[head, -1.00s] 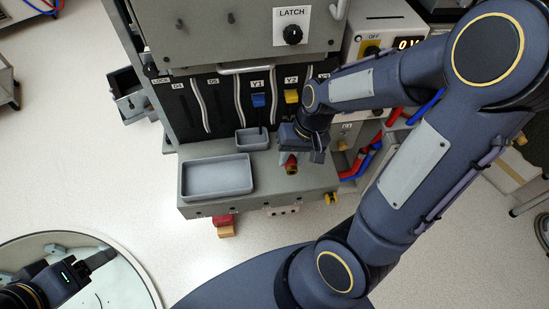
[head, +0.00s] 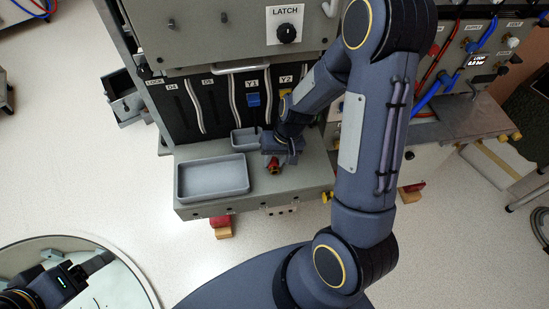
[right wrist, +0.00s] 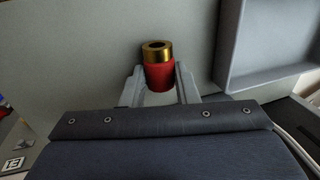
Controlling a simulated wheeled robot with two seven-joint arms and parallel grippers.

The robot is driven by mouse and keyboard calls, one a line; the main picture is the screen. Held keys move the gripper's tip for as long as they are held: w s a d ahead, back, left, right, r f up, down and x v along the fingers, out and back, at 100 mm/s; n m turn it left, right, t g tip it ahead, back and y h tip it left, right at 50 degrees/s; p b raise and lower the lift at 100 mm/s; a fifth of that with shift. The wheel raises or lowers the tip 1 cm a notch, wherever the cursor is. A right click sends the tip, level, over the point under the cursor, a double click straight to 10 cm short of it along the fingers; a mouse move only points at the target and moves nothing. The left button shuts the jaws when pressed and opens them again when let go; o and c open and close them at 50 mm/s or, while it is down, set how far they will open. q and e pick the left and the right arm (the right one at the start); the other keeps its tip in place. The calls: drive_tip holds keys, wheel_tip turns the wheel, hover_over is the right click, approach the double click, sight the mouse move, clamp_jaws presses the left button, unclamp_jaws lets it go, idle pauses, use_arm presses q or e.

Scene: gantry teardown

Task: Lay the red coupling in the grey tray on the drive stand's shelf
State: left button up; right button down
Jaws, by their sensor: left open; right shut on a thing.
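The red coupling (right wrist: 160,77), red with a brass-coloured end, is between the fingers of my right gripper (right wrist: 160,88) in the right wrist view. In the head view the coupling (head: 273,166) shows just below that gripper (head: 275,158), over the shelf (head: 305,180) of the drive stand. I cannot tell whether it touches the shelf. The larger grey tray (head: 213,193) lies on the shelf to the left of the coupling and looks empty. Its wall also shows at the upper right of the right wrist view (right wrist: 226,60). My left gripper (head: 104,262) is open and empty at the lower left.
A smaller grey tray (head: 243,140) sits behind the larger one. The stand's panel with the blue Y1 lever (head: 253,99) and the LATCH knob (head: 287,33) rises behind the shelf. A round table (head: 125,285) lies under my left gripper.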

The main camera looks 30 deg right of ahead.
drive_tip(key=shift+f+b, duration=0.3)
drive_tip(key=shift+s+f+b, duration=0.25)
drive_tip(key=shift+f+b, duration=0.1)
drive_tip(key=shift+b, duration=0.05)
drive_tip(key=shift+s, duration=0.1)
drive_tip(key=c, duration=1.4)
unclamp_jaws()
drive_tip(key=shift+f, duration=0.1)
drive_tip(key=shift+r, duration=0.2)
drive_tip(key=r, duration=0.1)
drive_tip(key=r+p, duration=0.1)
drive_tip(key=r, duration=0.1)
drive_tip(key=shift+w+d+r, duration=0.2)
drive_tip(key=shift+w+d, duration=0.15)
drive_tip(key=shift+d, duration=0.05)
drive_tip(key=v, duration=0.9)
drive_tip(key=shift+r+p, duration=0.3)
drive_tip(key=shift+p, duration=0.1)
